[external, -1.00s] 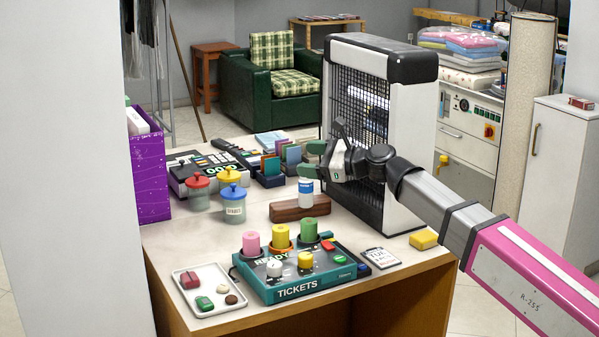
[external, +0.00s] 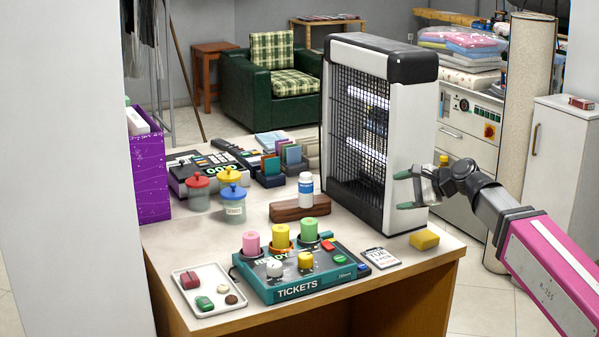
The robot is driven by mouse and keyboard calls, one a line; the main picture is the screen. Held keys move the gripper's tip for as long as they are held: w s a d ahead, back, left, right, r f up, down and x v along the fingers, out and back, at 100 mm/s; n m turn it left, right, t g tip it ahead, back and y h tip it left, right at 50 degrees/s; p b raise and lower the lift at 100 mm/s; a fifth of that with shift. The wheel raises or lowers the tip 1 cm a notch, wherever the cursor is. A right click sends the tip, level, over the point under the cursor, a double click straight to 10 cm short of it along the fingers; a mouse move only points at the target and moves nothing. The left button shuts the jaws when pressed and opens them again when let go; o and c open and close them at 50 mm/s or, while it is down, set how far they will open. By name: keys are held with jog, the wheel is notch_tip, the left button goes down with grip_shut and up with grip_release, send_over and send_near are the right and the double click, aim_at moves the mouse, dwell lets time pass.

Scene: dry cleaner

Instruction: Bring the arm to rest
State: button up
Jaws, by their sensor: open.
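My gripper (external: 402,190) is at the right side of the counter, in front of the white side of the large grilled unit (external: 405,150). Its two green-tipped fingers are apart and point left, with nothing between them. My arm comes in from the lower right. I cannot tell whether the gripper touches the unit.
A yellow sponge-like block (external: 424,240) lies below my gripper near the counter's right edge. A teal TICKETS box (external: 310,285), a small calendar card (external: 382,258), a white tray (external: 213,308) and lidded jars (external: 234,210) stand on the counter (external: 420,262). The floor right of the counter is partly free.

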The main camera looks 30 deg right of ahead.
jog(key=s+d+f+n+g+h, duration=0.1)
jog(key=s+d+f, duration=0.4)
jog(key=d, duration=0.4)
jog(key=s+d+f+n+g+h, duration=0.1)
jog(key=s+d+f+h, duration=0.1)
jog(key=s+d+f, duration=0.55)
jog(key=s+d+f+n+g+h, duration=0.1)
jog(key=s+d+f, duration=0.3)
jog(key=d, duration=0.7)
jog(key=s+a+f+n+g+h, duration=0.1)
jog(key=a+f+n+g, duration=0.1)
jog(key=a+f+n, duration=0.2)
jog(key=s+a+f+n+g+h, duration=0.1)
jog(key=a+f+n, duration=0.4)
jog(key=a, duration=1.2)
jog(key=s+a+f+n+g+h, duration=0.1)
jog(key=a+f+n+g, duration=0.4)
jog(key=a+f, duration=0.6)
jog(key=shift+s+a+f, duration=0.15)
jog(key=shift+s+f, duration=0.15)
jog(key=shift+s, duration=0.4)
jog(key=shift+o, duration=0.5)
